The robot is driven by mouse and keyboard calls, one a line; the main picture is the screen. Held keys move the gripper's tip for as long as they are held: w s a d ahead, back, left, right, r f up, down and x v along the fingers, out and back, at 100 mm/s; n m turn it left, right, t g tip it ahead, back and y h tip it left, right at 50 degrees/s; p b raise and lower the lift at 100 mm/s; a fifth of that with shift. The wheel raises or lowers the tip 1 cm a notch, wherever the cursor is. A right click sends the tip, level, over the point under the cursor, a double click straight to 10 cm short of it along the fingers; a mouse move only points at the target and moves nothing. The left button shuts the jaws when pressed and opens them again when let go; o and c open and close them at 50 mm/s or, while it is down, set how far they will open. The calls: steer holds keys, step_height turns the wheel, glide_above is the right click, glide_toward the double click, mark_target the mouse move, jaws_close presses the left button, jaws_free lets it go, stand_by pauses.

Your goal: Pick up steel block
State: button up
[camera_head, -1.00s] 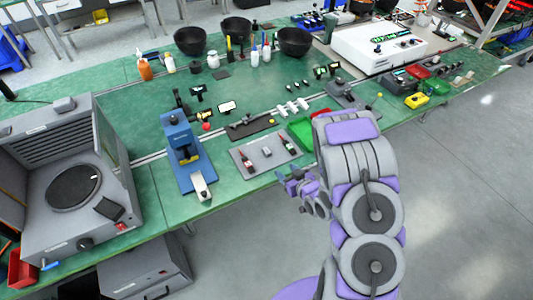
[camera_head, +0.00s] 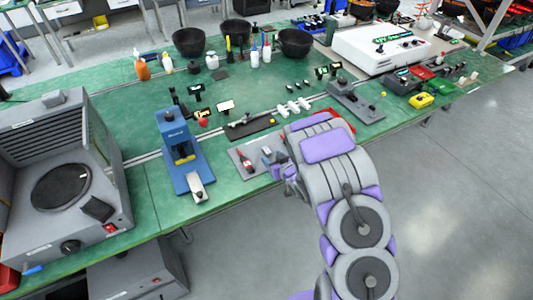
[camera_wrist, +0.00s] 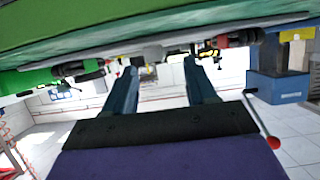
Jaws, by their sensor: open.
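The steel block (camera_head: 267,150) is a small grey piece on the grey mat (camera_head: 238,160) near the bench's front edge, partly hidden by my gripper in the head view. In the wrist view, a small grey piece that looks like the block (camera_wrist: 153,54) shows between and beyond my fingertips. My gripper (camera_head: 277,162) is at the mat's right front side, close to the block. Its two fingers (camera_wrist: 163,68) are apart with nothing between them. In the head view my arm hides the mat's right part.
A red-and-black handled tool (camera_head: 246,162) lies on the mat, left of the block. A blue press (camera_head: 178,150) stands further left. A dark tool mat (camera_head: 250,127) lies behind, with white fittings (camera_head: 294,107) beside it. The floor in front of the bench is clear.

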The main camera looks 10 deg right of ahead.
mark_target(268, 151)
steer(key=shift+w+d+r+b+x, duration=0.1)
steer(key=shift+b+x, duration=0.25)
steer(key=shift+x, duration=0.55)
steer(key=shift+w+d+r+b+x, duration=0.15)
steer(key=shift+b+x, duration=0.15)
steer(key=shift+x, duration=0.55)
steer(key=shift+d+b+x, duration=0.1)
steer(key=shift+b+x, duration=0.25)
steer(key=shift+x, duration=0.55)
jaws_close()
